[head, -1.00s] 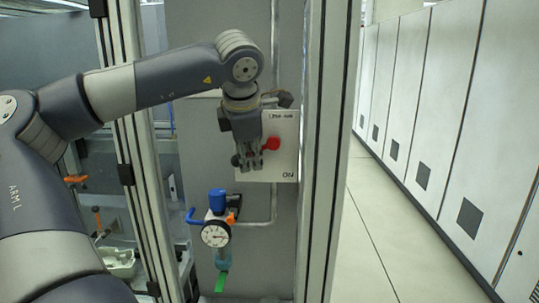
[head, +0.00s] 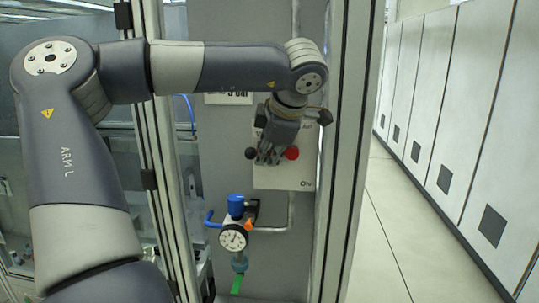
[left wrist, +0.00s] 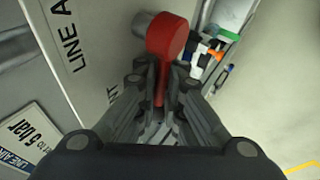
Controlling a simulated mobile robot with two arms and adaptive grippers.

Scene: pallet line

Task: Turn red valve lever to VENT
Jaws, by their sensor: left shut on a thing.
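The red valve lever (left wrist: 167,45) is in the left wrist view, its rounded end towards the top and its narrower part between my fingers. Its red end (head: 291,153) also shows in the head view, right of my fingertips. My left gripper (head: 268,156) is tilted in front of the white valve plate (head: 285,180). In the left wrist view the left gripper (left wrist: 160,88) is shut on the lever. The plate carries "LINE A..." lettering, and a second label ending in "NT" is partly hidden by the fingers. My right gripper is not in view.
Below the plate is a pressure gauge (head: 233,237) with a blue-topped regulator (head: 236,206) and a green tip. A metal frame post (head: 345,150) stands close on the right. Beyond it is clear floor (head: 385,235) beside grey cabinets (head: 455,120).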

